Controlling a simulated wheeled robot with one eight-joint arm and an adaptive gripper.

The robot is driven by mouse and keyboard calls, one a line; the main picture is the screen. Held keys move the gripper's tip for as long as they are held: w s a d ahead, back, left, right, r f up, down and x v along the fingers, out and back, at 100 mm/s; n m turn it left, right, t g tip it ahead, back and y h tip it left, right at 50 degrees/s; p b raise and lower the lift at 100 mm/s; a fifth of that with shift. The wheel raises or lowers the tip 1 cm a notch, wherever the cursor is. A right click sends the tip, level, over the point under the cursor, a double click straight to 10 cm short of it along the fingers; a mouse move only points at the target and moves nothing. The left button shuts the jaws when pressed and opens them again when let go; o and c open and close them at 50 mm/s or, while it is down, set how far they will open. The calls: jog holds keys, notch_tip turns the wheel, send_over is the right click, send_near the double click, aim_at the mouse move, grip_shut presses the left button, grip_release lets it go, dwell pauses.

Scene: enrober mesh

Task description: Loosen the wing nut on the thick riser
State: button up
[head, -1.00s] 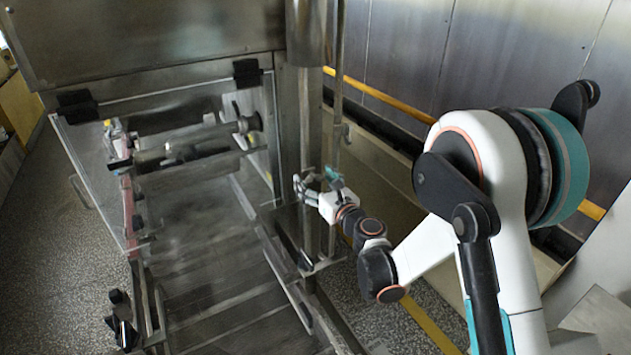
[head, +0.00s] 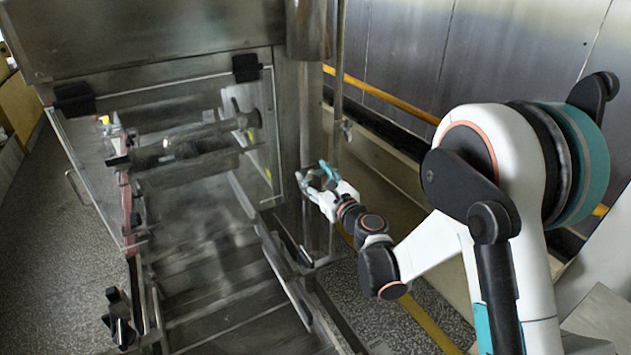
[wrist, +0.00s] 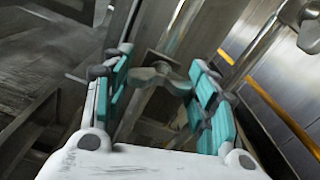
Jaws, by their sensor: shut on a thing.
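The wing nut (wrist: 158,74) is a dull grey metal piece with two wings, in the middle of the wrist view. My gripper (wrist: 162,82) has its teal-padded fingers on either side of it, shut on the wings. The thick riser (wrist: 208,28) runs up at a slant behind the nut in the wrist view. In the head view my gripper (head: 318,181) is at the riser, beside the machine's corner, and hides the nut there.
A thinner rod (head: 338,85) stands right of the riser, with another clamp knob (head: 346,130) on it. The steel machine with its conveyor bed (head: 215,275) and clear side panel (head: 90,180) lies to the left. A yellow rail (head: 385,98) runs along the wall behind.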

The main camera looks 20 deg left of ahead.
jog(key=n+b, duration=0.2)
jog(key=n, duration=0.2)
jog(key=shift+f+n, duration=0.15)
jog(key=shift+n, duration=0.15)
jog(key=n+b, duration=0.2)
jog(key=n, duration=0.1)
jog(key=shift+n, duration=0.4)
jog(key=n+b, duration=0.1)
jog(key=n, duration=0.2)
jog(key=shift+n+b, duration=0.55)
jog(key=shift+n, duration=1.45)
jog(key=o, duration=1.1)
jog(key=shift+c, duration=0.2)
